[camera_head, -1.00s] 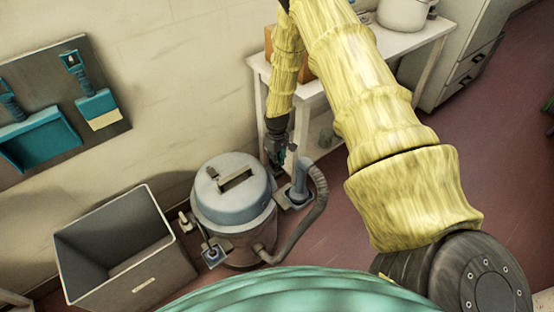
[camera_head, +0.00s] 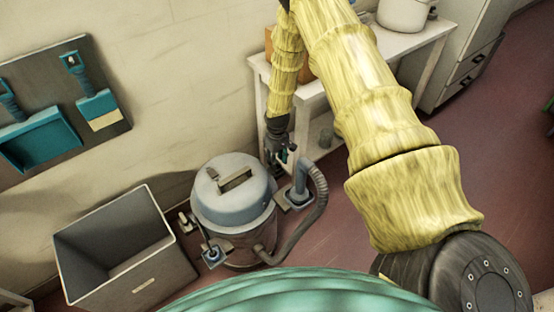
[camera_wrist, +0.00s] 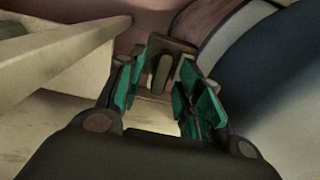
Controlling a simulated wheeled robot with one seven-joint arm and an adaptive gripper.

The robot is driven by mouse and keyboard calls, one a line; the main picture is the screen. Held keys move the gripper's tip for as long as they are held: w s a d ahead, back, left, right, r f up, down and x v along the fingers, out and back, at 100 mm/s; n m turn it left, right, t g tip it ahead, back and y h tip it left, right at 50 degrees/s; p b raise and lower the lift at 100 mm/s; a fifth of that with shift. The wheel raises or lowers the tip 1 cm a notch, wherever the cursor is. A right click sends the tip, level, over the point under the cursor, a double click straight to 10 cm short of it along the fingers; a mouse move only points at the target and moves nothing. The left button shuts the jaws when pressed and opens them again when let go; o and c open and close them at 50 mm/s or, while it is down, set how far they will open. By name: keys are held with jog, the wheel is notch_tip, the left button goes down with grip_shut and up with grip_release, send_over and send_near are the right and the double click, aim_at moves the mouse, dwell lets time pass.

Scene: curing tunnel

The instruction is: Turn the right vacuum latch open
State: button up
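The vacuum (camera_head: 232,208) is a round grey-blue canister with a domed lid, standing on the floor by the wall. In the wrist view, the right latch (camera_wrist: 159,74) is a brown plate with a paler upright lever, beside the canister's dark blue side (camera_wrist: 285,85). My gripper (camera_head: 276,158) is at the canister's upper right in the head view. In the wrist view, its teal-padded fingers (camera_wrist: 163,72) are apart, with the latch lever in line with the gap. I cannot tell whether they touch it.
A ribbed hose (camera_head: 318,205) curves along the canister's right side. An open grey bin (camera_head: 165,262) stands to its left. A white table (camera_head: 404,55) stands behind and right of my gripper.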

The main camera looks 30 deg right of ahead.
aim_at(277, 161)
notch_tip(277, 161, up, 12)
dwell(0.6)
dwell(0.5)
